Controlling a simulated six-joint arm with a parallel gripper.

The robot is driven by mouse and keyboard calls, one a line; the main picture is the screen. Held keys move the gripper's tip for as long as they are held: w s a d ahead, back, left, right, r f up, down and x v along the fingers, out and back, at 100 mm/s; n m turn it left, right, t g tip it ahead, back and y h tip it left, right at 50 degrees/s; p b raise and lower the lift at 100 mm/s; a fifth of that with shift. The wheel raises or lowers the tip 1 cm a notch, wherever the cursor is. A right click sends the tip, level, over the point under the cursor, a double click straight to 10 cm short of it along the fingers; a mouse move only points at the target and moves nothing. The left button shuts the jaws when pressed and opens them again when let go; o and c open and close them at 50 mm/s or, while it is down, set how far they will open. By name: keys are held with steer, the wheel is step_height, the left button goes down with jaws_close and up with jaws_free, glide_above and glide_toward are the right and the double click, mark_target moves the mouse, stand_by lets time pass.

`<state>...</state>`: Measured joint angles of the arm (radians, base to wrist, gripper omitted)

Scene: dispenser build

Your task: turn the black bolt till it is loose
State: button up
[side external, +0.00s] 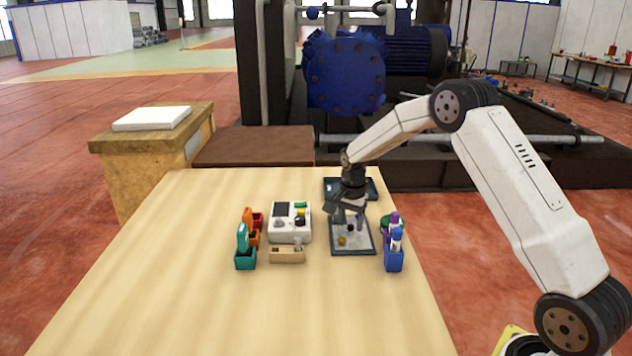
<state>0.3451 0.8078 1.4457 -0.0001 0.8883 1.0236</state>
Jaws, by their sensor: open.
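My gripper (347,218) points down over a dark-rimmed grey tray (362,248) on the wooden table. It is open, and nothing shows held between its fingers. A small dark piece (351,227) shows just below the fingers; it may be the black bolt, but it is too small to be sure. I cannot tell whether the fingers touch it. A small yellow piece (342,240) sits in the tray in front of the gripper. The gripper hides part of the tray's back half.
A white device (290,222) with a dark screen stands left of the tray, behind a tan block (287,254). Teal (245,258) and orange holders stand further left. A blue holder (394,261) stands right. A dark tray (370,187) lies behind. The table's left and front are clear.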

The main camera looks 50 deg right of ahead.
steer(key=shift+f, duration=0.25)
jaws_close()
